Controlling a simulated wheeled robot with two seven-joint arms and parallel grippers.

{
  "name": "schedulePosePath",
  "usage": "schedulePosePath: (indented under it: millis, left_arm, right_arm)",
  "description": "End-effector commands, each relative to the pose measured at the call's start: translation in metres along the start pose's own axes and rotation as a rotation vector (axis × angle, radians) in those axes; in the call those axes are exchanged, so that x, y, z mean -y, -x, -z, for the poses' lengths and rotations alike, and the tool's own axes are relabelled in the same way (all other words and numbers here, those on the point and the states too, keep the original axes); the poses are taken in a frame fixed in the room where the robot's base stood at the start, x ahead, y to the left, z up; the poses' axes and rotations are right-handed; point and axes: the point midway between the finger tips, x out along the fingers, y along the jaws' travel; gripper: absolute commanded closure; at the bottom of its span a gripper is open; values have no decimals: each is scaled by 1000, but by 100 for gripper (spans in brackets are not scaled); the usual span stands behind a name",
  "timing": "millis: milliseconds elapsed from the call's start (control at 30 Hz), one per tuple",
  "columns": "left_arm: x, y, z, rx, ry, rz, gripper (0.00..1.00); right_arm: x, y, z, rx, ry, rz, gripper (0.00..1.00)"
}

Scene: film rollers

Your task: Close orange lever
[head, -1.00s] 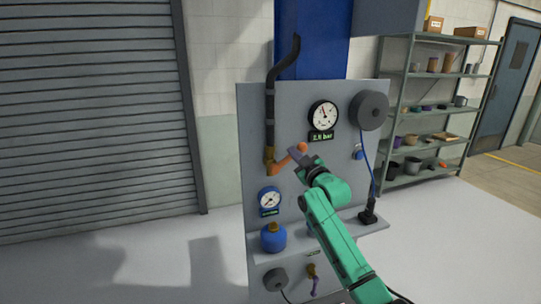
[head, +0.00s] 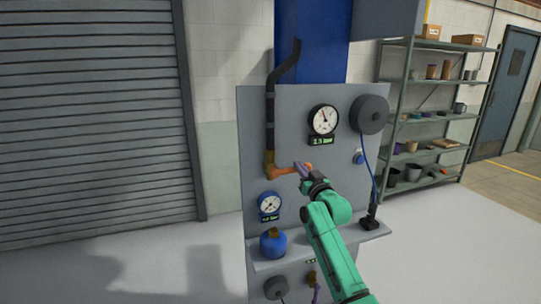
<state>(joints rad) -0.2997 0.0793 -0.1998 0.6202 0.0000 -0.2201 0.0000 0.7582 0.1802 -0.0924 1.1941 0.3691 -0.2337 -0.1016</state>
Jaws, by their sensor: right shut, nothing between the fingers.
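The orange lever (head: 287,170) sits on a brass valve (head: 269,168) at the foot of the black pipe on the grey panel. It points right from the valve and lies nearly level. My right gripper (head: 301,168) is shut and empty at the lever's right end. It appears to touch the lever there, and it hides part of that end. My left gripper is not in view.
The grey panel (head: 350,182) carries a white gauge (head: 323,120), a blue gauge (head: 269,204) and a black reel (head: 369,114) with a blue hose. A blue canister (head: 273,243) stands on the panel's ledge. A shelf rack (head: 440,125) stands behind, right.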

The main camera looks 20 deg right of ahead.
Motion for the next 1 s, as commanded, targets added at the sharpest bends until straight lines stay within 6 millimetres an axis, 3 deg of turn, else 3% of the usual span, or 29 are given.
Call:
schedulePosePath:
  millis: [467, 700, 733, 767, 1000]
  left_arm:
    - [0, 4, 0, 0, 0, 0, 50]
    - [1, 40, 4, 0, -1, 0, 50]
    - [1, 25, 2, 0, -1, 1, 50]
    - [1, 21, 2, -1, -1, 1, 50]
    - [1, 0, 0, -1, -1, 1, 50]
  right_arm:
    - [0, -1, 4, 0, -2, 0, 100]
    - [0, -8, 51, 0, 0, -3, 100]
    - [0, 2, 35, 3, -2, -2, 100]
    - [0, 9, 32, 3, -2, -1, 100]
    - [-1, 64, 32, 1, 0, -3, 100]
